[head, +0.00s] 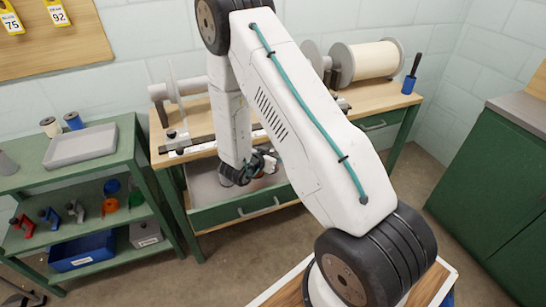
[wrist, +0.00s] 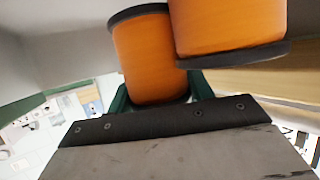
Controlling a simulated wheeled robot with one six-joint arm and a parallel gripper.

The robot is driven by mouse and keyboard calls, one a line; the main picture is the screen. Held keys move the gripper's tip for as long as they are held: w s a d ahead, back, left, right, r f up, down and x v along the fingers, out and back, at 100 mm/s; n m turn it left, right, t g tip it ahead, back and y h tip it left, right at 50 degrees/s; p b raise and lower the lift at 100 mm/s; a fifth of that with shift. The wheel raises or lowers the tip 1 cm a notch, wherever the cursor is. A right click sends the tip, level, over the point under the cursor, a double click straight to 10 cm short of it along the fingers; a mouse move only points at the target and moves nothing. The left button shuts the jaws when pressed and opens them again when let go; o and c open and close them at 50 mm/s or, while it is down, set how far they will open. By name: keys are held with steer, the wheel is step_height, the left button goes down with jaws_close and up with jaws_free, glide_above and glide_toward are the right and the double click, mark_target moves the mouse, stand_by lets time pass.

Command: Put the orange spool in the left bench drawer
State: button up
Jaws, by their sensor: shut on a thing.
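My gripper (head: 268,163) is over the open left bench drawer (head: 246,210), in the head view. In the wrist view its green fingers are shut on an orange spool (wrist: 152,58) with a dark flange. A second orange cylinder (wrist: 230,25) with a dark flange shows close beside it at the upper right. The held spool is mostly hidden by my gripper in the head view. I cannot tell whether it touches the drawer floor. The drawer is pulled out and looks pale inside.
The right bench drawer (head: 378,124) is shut. A large cream roll (head: 373,60) sits on the bench. A green cabinet (head: 495,190) stands at the right.

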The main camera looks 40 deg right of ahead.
steer(key=shift+f, duration=0.45)
steer(key=o, duration=1)
